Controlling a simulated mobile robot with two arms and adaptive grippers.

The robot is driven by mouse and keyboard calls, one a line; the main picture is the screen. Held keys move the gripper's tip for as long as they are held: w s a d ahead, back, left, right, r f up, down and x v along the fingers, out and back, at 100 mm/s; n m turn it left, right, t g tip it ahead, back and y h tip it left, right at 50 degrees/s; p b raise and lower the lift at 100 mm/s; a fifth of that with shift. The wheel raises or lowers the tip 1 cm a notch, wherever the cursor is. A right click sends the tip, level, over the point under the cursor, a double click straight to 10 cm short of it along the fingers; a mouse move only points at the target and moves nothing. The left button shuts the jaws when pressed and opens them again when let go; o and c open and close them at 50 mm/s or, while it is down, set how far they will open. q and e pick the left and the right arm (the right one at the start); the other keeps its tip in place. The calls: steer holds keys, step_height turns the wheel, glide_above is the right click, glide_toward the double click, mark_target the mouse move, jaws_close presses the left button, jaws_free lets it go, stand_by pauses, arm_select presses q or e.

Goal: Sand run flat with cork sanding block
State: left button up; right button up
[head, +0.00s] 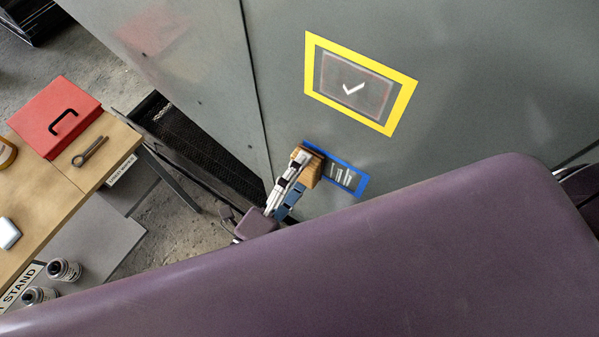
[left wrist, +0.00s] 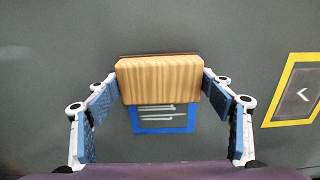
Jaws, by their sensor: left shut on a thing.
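My left gripper (head: 299,167) is shut on the cork sanding block (head: 309,172), a wood-coloured brick. In the left wrist view the gripper's blue-padded fingers (left wrist: 160,84) hold the block (left wrist: 160,77) from both sides. The block is in front of a grey panel (head: 450,100), over one end of a blue-framed patch (head: 358,188). Pale streaks, the run, show inside the blue frame (left wrist: 163,130) beside the block; the rest is hidden behind it. I cannot tell whether the block touches the panel. My right gripper is not in view.
A yellow-framed patch (head: 313,67) with a white check mark is on the same panel. At left a wooden bench (head: 62,187) holds a red box (head: 55,115) and a dark metal pin (head: 89,152). Jars (head: 64,270) stand on a grey surface below.

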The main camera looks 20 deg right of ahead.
arm_select(q)
steer(key=shift+w+d, duration=0.45)
steer(key=shift+d, duration=0.1)
